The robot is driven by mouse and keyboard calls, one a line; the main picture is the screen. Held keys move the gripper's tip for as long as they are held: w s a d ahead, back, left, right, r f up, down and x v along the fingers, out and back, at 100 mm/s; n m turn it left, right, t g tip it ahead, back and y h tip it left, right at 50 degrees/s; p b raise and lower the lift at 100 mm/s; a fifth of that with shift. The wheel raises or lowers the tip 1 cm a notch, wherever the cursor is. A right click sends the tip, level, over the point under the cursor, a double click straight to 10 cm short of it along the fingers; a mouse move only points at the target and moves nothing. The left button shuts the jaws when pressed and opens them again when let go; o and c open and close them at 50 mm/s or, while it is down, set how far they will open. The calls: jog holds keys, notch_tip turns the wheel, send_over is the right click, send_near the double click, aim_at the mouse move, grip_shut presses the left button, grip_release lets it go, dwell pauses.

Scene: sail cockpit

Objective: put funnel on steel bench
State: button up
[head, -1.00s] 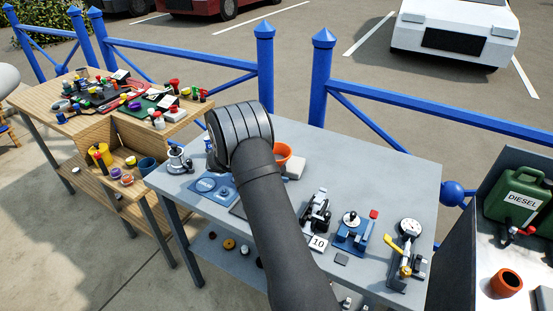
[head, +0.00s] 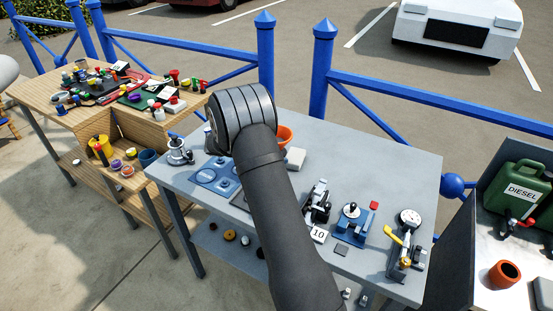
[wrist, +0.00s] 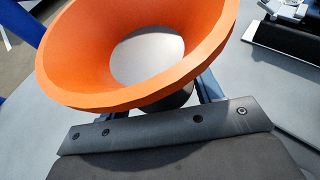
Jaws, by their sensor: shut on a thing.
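The orange funnel (wrist: 90,60) fills the upper middle of the wrist view, its wide mouth facing the camera and tilted. My gripper (wrist: 165,98) is shut on the funnel's lower part, below the rim; the fingers are mostly hidden by the rim. In the head view part of the funnel (head: 285,136) shows orange just right of my arm, over the far side of the steel bench (head: 365,158). My arm hides the gripper there. I cannot tell from these views whether the funnel touches the bench top.
A white block (head: 295,158) lies close to the funnel. Several tools, including a gauge (head: 410,217), stand at the front right. The back right of the bench top is clear.

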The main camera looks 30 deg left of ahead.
jog(key=w+d+r, duration=0.1)
jog(key=d+r, duration=0.6)
jog(key=d, duration=0.4)
jog(key=w+d+r+n+t+y, duration=0.1)
jog(key=w+d, duration=0.3)
jog(key=d, duration=0.4)
jog(key=w+d+r+n+t+y, duration=0.15)
jog(key=w+d, duration=0.25)
jog(key=d, duration=0.5)
jog(key=s+d+f+n+y, duration=0.2)
jog(key=d, duration=0.3)
jog(key=s+d+f+n+y, duration=0.1)
jog(key=s+d+f, duration=0.15)
jog(key=d, duration=0.35)
jog(key=n+t+y, duration=0.1)
jog(key=n+y, duration=0.3)
send_over(321, 159)
jog(key=f, duration=0.4)
jog(key=shift+s+d+m, duration=0.15)
jog(key=shift+d+m, duration=0.1)
jog(key=shift+d, duration=0.05)
jog(key=shift+a+f, duration=0.3)
jog(key=shift+f, duration=1.8)
